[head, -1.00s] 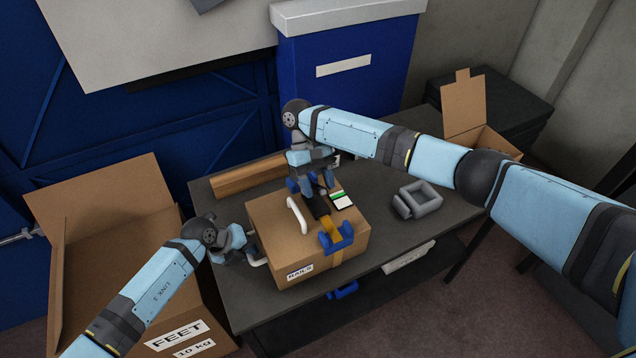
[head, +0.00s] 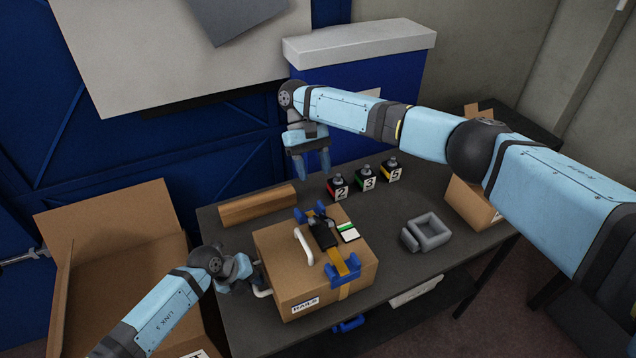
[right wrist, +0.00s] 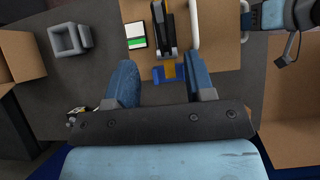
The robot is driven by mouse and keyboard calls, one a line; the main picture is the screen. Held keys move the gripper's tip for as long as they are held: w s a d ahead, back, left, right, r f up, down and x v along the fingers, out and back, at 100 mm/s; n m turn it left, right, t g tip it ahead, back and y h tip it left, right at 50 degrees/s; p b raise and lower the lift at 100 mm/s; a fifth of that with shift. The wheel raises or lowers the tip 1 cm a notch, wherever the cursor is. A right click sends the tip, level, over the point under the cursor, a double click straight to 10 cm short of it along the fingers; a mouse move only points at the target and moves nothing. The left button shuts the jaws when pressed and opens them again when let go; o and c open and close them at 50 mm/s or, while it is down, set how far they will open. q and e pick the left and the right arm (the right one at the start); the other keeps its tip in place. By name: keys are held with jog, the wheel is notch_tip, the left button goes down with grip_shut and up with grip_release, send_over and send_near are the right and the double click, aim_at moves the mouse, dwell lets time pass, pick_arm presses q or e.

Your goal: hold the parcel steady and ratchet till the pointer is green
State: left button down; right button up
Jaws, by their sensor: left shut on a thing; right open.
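The parcel (head: 287,262), a brown box labelled RAILS, lies on the dark table with a strap and black ratchet (head: 325,236) on top. The ratchet also shows in the right wrist view (right wrist: 168,30). Beside it is a white card gauge with a green band (head: 348,232); its pointer is too small to read. My left gripper (head: 256,286) is at the parcel's left end, shut on the white side handle (head: 263,293), partly hidden. My right gripper (head: 313,172) is open and empty, above and behind the ratchet; its spread fingers show in the right wrist view (right wrist: 163,80).
Three numbered blocks (head: 368,180) stand behind the parcel. A grey open holder (head: 426,232) is to its right and a brown bar (head: 258,205) lies behind it. An open carton (head: 115,215) stands left of the table, another box (head: 474,205) at the right.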

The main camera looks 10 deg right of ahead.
jog(key=shift+r, duration=0.1)
jog(key=c, duration=0.5)
jog(key=shift+s, duration=0.2)
jog(key=c, duration=0.4)
jog(key=shift+s+a+t, duration=0.1)
jog(key=shift+s+t, duration=0.2)
jog(key=shift+t, duration=0.2)
grip_shut()
notch_tip(320, 180, up, 6)
jog(key=t+y, duration=0.1)
jog(key=t, duration=0.5)
send_over(327, 219)
jog(key=w, duration=0.2)
jog(key=f, duration=0.9)
jog(key=shift+a+f, duration=0.15)
jog(key=shift+a, duration=0.05)
jog(key=s+f, duration=0.1)
jog(key=f, duration=0.1)
jog(key=shift+s+d+f, duration=0.2)
jog(key=shift+s+f, duration=0.45)
jog(key=shift+f, duration=0.1)
